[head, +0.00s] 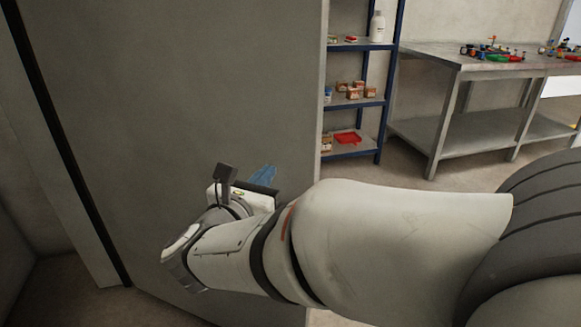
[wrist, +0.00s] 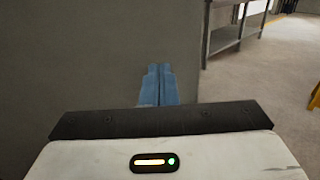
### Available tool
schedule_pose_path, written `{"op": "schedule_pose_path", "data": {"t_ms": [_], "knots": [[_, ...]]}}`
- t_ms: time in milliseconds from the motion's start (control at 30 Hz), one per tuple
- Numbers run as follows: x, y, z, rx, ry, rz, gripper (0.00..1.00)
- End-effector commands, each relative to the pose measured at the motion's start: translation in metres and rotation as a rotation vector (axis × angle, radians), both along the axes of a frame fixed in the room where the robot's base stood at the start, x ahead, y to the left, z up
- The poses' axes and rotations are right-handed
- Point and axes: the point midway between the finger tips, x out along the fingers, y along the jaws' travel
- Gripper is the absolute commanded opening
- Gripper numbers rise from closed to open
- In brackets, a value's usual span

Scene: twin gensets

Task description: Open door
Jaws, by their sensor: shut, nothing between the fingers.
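The grey door (head: 200,90) fills the left half of the head view. It stands partly open, with a room showing past its right edge. In the wrist view the door (wrist: 100,60) covers the left side, and its edge runs down just right of my fingers. My gripper (head: 263,173) has blue fingers, pressed together and empty. In the wrist view the fingers (wrist: 158,82) point at the door's face close to that edge. I cannot tell whether they touch it. No handle shows in either view.
Past the door stand a blue-framed shelf (head: 360,100) with small boxes and a white bottle, and a metal workbench (head: 455,65) with colourful small items on top. The floor (head: 405,185) between the door edge and the bench is clear.

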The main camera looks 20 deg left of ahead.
Motion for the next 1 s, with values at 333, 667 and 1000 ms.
{"op": "schedule_pose_path", "data": {"t_ms": [333, 667, 1000], "knots": [[0.06, -0.008, 0.0, 0.0, -0.001, -0.003, 0.0], [0.071, -0.009, 0.0, -0.001, 0.0, -0.001, 0.0], [0.078, -0.01, -0.002, 0.0, 0.0, 0.007, 0.0]]}}
